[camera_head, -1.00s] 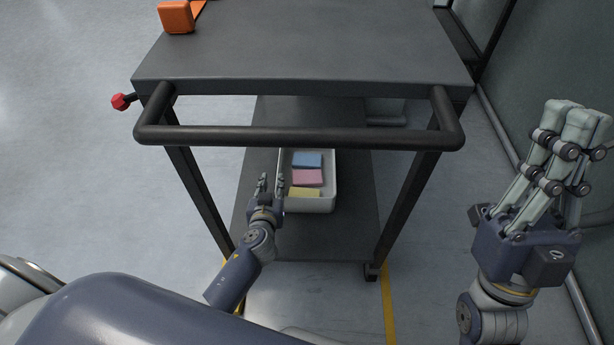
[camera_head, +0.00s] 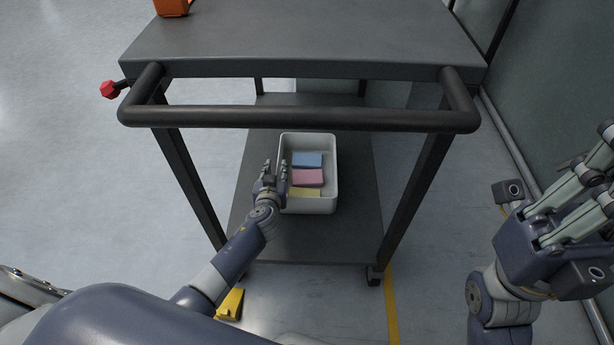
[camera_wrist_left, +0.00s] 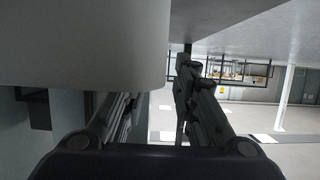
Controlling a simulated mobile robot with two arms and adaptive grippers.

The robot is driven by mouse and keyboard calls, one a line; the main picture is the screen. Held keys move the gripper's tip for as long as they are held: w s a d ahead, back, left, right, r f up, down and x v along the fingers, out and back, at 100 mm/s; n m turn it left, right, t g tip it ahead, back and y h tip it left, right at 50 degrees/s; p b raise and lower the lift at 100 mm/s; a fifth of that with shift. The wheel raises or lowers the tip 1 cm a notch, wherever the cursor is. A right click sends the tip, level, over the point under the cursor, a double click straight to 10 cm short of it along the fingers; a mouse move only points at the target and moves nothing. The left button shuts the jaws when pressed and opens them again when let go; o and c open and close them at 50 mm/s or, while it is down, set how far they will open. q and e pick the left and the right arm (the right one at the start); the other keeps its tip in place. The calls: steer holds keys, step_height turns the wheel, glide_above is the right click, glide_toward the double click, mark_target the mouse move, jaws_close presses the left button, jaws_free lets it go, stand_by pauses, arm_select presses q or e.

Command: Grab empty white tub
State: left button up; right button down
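A white tub (camera_head: 331,165) stands on the cart's lower shelf. It is not empty: a blue (camera_head: 307,160), a pink (camera_head: 307,177) and a yellow (camera_head: 304,192) flat item lie in it. My left gripper (camera_head: 276,168) is open at the tub's left wall, with one finger overlapping the wall in this view. In the left wrist view a large white surface (camera_wrist_left: 90,45), probably the tub, fills the upper left and hides one fingertip. A gap shows between the fingers (camera_wrist_left: 155,105). My right gripper (camera_head: 603,165) is at the right edge, away from the tub, its fingertips partly cut off.
The dark cart's top (camera_head: 300,38) and handle bar (camera_head: 300,117) lie above and in front of the lower shelf (camera_head: 345,235). Cart legs stand on both sides. A red knob (camera_head: 109,90) sticks out left. An orange object (camera_head: 171,7) is on top. A wall is at right.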

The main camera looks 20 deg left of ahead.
mark_target(278, 165)
arm_select(q)
steer(key=b+x, duration=0.1)
steer(key=x, duration=0.2)
steer(key=shift+w+r, duration=0.1)
steer(key=shift+w, duration=0.1)
jaws_close()
steer(key=shift+r, duration=0.15)
